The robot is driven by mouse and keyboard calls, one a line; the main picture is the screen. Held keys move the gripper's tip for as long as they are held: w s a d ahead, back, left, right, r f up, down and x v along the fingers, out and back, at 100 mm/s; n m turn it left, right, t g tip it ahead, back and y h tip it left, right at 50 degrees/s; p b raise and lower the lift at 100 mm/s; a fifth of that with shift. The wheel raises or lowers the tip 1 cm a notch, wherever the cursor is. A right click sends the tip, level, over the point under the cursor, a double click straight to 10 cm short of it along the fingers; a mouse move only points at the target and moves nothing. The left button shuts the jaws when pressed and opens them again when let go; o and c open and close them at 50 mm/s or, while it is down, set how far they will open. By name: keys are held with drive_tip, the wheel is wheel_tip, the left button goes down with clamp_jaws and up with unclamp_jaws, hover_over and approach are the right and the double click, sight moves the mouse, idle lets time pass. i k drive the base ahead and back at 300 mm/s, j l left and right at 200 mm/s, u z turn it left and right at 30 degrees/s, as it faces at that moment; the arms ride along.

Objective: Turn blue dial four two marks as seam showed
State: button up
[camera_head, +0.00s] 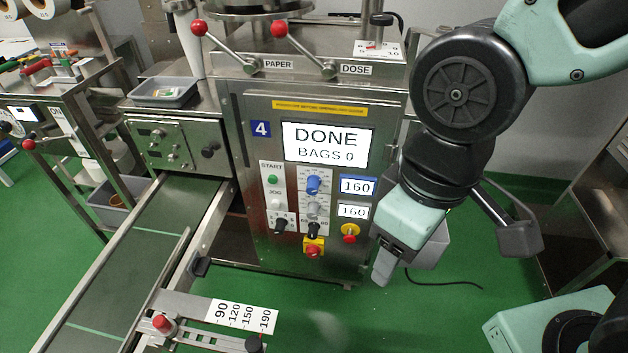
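The blue dial (313,185) is on the front panel of the packer marked 4 (261,129), with a scale of small marks around it. The marks are too small to read. Beside the dial a blue-framed display (358,186) reads 160. A second display (352,211) below it also reads 160. The screen (325,145) reads DONE, BAGS 0. My gripper (383,272) hangs to the right of and below the dial, in front of the machine's right edge, apart from the dial. Its fingers are seen partly edge-on, and the gap between them is hidden.
Below the blue dial are a grey knob (312,208), a black knob (313,230) and a red-on-yellow switch (313,247). A red emergency button (350,233) is to the right. Red-balled levers (279,29) stand above. A conveyor (135,255) runs at left. Green floor (420,325) is open at right.

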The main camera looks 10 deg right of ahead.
sight(314, 182)
drive_tip(key=l+u, duration=0.2)
drive_tip(key=u, duration=0.2)
drive_tip(key=i+l+u, duration=0.1)
drive_tip(key=u, duration=0.25)
drive_tip(key=l+u, duration=0.4)
